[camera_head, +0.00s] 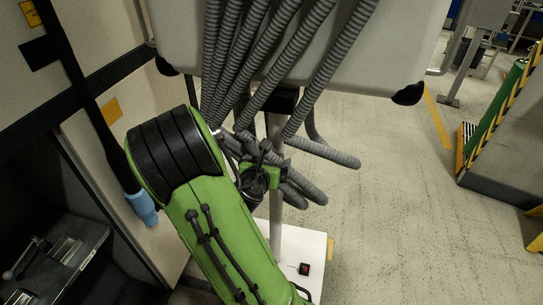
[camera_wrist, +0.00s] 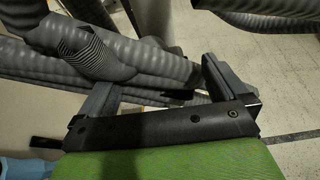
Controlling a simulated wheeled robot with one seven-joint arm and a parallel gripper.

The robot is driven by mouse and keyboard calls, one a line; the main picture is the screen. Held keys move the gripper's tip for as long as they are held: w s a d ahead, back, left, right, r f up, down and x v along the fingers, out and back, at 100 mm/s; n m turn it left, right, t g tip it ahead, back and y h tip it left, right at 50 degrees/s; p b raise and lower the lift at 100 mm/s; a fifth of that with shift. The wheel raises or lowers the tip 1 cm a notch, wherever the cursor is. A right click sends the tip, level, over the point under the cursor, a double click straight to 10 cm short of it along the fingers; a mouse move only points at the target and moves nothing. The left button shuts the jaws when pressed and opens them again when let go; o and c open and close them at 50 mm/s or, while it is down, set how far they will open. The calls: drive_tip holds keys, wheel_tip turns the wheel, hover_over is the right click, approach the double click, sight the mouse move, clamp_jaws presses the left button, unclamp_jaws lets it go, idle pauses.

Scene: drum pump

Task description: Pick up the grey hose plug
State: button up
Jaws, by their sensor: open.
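Several ribbed grey hoses (camera_head: 335,60) hang down in a bundle in the head view. One grey hose end (camera_head: 345,158) sticks out to the right beside my gripper (camera_head: 260,178), and others bend below it. I cannot tell which of these parts is the grey hose plug. In the wrist view my gripper (camera_wrist: 158,78) is open, its two dark fingers apart. A grey hose (camera_wrist: 160,68) runs across behind and between the fingers. I cannot tell if it touches them.
The floor (camera_head: 400,220) to the right is clear.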

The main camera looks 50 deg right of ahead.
sight(271, 157)
drive_tip(key=x, duration=0.5)
drive_tip(key=shift+w, duration=0.1)
drive_tip(key=shift+c, duration=0.8)
drive_tip(key=c, duration=1)
